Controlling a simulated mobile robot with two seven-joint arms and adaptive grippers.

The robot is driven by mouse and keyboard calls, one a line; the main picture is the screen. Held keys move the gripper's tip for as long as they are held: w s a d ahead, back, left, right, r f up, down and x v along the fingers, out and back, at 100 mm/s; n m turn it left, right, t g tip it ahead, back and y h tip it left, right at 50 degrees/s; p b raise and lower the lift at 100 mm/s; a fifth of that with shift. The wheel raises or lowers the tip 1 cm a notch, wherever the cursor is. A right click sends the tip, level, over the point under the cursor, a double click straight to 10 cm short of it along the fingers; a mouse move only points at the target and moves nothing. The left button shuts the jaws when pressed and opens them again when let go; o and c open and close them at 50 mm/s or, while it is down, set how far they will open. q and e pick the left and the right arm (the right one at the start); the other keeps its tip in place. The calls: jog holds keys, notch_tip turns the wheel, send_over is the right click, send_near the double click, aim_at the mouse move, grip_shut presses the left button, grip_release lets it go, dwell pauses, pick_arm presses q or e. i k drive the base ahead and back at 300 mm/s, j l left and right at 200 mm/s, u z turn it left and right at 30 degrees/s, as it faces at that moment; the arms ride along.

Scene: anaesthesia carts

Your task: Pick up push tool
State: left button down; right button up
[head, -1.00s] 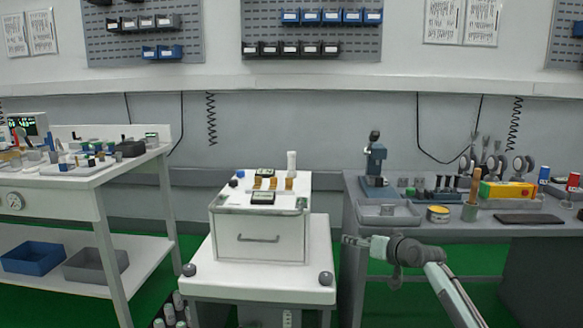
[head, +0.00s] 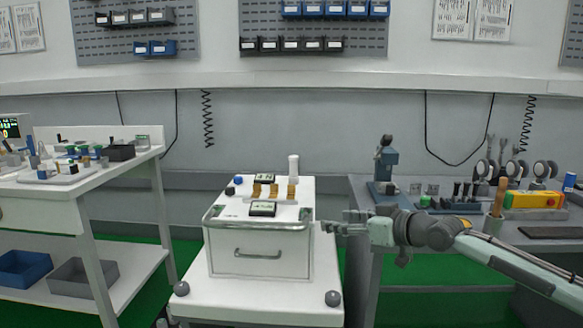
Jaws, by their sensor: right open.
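My right gripper (head: 334,222) reaches in from the right, its fingers open and empty, pointing left. It is in front of the right bench's left edge, just right of the white drawer box (head: 222,258) in the picture. I cannot tell for certain which thing is the push tool. A white upright cylinder (head: 293,168) stands at the back right of the box top, apart from the gripper. Several dark-handled small tools (head: 466,191) stand on the right bench. My left gripper is not in view.
The box, with a metal rail (head: 256,226) along its front, sits on a white cart (head: 260,302). Gold pieces (head: 273,190) and dark displays (head: 262,209) are on its top. A grey-blue stand (head: 384,165) rises behind my arm. A cluttered white table (head: 95,178) stands left.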

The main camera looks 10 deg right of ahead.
aim_at(293, 177)
jog(key=i, duration=1.65)
